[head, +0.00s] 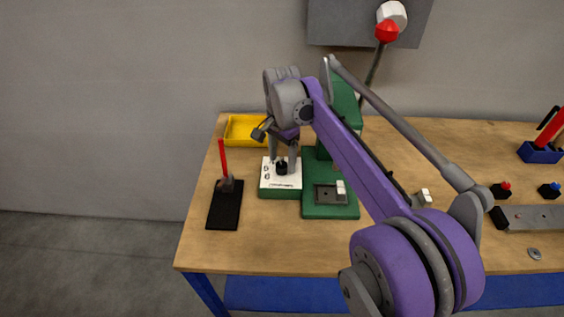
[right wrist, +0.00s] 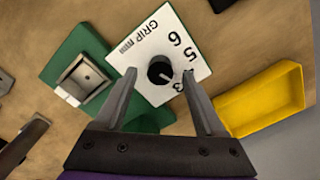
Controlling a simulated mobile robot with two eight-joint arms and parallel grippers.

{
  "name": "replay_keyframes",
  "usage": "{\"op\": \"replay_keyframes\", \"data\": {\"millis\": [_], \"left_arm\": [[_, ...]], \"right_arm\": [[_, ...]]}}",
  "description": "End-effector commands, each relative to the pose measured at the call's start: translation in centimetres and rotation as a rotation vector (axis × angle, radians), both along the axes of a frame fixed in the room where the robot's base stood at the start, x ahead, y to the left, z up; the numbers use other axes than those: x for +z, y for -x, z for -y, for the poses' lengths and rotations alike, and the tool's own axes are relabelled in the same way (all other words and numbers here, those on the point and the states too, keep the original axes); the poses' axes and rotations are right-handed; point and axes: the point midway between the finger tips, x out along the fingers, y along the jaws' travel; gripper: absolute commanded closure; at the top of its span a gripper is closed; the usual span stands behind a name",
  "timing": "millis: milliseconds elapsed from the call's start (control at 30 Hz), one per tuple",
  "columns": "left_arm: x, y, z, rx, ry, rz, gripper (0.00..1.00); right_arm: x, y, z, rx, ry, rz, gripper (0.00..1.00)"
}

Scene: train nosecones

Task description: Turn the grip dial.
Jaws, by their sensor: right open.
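The grip dial (right wrist: 160,70) is a black round knob with a pale pointer line, on a white plate (right wrist: 150,38) marked "GRIP mm" with numbers including 5 and 6. In the head view the dial (head: 281,167) sits on a white-topped green box (head: 279,193) near the left part of the bench. My right gripper (head: 283,160) is above the box, pointing down. In the right wrist view its fingers (right wrist: 159,82) are open, one on each side of the dial, with gaps visible. My left gripper is not in view.
A green press (head: 322,208) with a long red-knobbed lever (head: 387,32) stands right beside the dial box. A yellow tray (head: 240,132) lies behind it. A black plate with a red-handled tool (head: 224,208) lies to the left. Buttons (head: 502,190) are at the right.

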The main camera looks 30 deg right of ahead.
Motion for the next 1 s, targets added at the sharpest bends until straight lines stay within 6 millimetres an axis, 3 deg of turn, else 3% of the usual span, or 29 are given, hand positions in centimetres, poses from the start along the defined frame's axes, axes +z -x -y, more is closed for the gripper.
{"op": "replay_keyframes", "data": {"millis": [133,433,833,1000], "left_arm": [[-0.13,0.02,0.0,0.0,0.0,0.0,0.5],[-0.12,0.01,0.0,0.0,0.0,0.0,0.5],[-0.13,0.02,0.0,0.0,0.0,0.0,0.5],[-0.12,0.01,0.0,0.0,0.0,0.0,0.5]], "right_arm": [[-1.08,0.02,-0.02,0.0,0.0,0.0,0.28],[-1.24,0.01,-0.02,0.001,0.0,0.0,0.28],[-1.22,0.01,-0.01,0.0,0.0,0.0,1.0],[-1.21,0.02,0.0,0.002,0.0,0.0,1.0]]}}
